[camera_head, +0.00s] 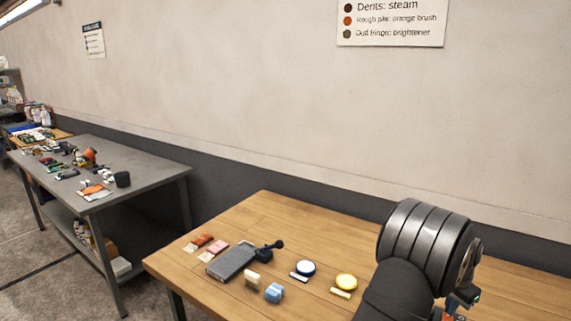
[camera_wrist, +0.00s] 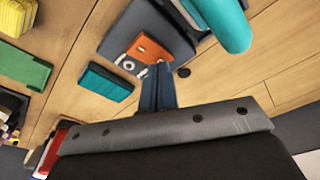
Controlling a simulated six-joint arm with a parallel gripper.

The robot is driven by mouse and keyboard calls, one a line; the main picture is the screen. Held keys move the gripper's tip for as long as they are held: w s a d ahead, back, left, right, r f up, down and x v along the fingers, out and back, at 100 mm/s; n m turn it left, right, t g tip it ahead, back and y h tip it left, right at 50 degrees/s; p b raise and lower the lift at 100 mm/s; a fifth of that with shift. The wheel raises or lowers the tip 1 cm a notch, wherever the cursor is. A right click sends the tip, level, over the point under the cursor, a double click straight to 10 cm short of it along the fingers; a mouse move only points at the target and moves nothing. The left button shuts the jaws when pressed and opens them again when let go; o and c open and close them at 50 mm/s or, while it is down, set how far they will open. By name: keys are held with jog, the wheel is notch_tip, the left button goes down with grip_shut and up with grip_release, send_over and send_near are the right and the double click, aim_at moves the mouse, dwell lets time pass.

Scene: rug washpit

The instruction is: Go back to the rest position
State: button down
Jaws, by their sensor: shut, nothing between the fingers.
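My arm stands at the lower right of the head view, over the right part of the wooden table (camera_head: 225,225). My gripper is mostly hidden behind it or out of frame there. In the wrist view my gripper (camera_wrist: 158,72) shows two dark blue fingers, shut together with nothing between them.
A cluttered grey table (camera_head: 145,160) stands left. A teal cylinder (camera_wrist: 230,25) lies near the fingers.

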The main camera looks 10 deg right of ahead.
notch_tip(320, 180, up, 9)
jog(key=a+r+n, duration=0.1)
jog(key=a+r, duration=0.2)
jog(key=a, duration=0.4)
jog(key=w+a+r+n, duration=0.1)
jog(key=a+r, duration=0.2)
jog(key=a, duration=0.4)
jog(key=shift+a+r+n+t, duration=0.3)
jog(key=shift+a+r+t, duration=0.05)
jog(key=shift+t, duration=0.05)
jog(key=shift+d+f, duration=0.1)
jog(key=d+f+m, duration=0.1)
jog(key=d+f, duration=0.3)
jog(key=d, duration=0.3)
jog(key=s+d+f+m, duration=0.1)
jog(key=d+f, duration=0.4)
jog(key=d, duration=0.2)
jog(key=shift+d+m+g, duration=0.3)
jog(key=shift+g, duration=0.1)
dwell(0.6)
